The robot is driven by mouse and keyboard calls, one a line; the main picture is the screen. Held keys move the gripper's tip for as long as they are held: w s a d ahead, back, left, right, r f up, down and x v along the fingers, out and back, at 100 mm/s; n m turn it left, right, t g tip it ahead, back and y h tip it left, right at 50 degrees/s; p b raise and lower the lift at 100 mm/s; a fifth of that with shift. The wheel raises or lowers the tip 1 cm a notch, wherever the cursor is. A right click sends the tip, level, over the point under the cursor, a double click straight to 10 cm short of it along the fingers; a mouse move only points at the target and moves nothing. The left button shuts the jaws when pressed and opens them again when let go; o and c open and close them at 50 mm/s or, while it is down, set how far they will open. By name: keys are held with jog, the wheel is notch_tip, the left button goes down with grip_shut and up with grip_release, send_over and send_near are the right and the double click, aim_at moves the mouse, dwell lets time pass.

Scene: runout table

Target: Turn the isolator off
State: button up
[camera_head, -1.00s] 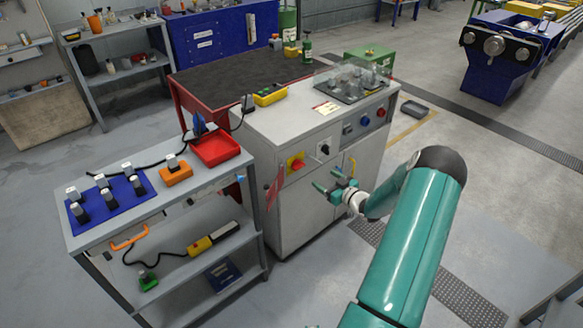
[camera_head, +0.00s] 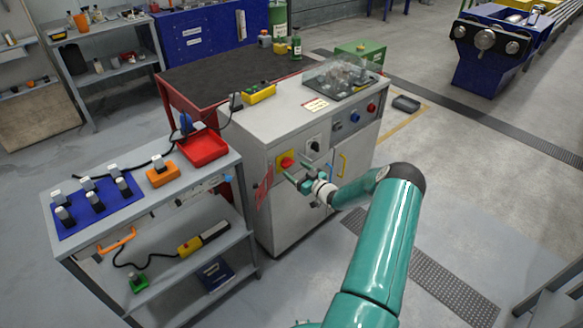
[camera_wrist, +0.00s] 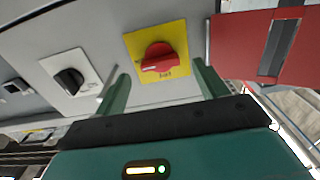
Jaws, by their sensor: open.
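The isolator (camera_head: 286,161) is a red rotary knob on a yellow square plate on the front of the grey cabinet. It also shows in the wrist view (camera_wrist: 160,58), ahead of my gripper and between its two fingers. My gripper (camera_head: 297,175) is at the cabinet front, just below and right of the knob in the head view. In the wrist view my gripper (camera_wrist: 160,84) has its fingers spread apart with nothing between them at the tips. Whether the fingers touch the panel cannot be told. Lettering on the plate is too small to read.
A black rotary switch (camera_wrist: 70,82) on a white plate sits beside the isolator. A red tag (camera_head: 264,187) hangs at the cabinet's left edge. The grey shelf bench (camera_head: 228,160) stands close on the left.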

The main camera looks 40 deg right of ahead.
aim_at(290, 165)
jog(key=shift+w, duration=1.7)
jog(key=c, duration=1)
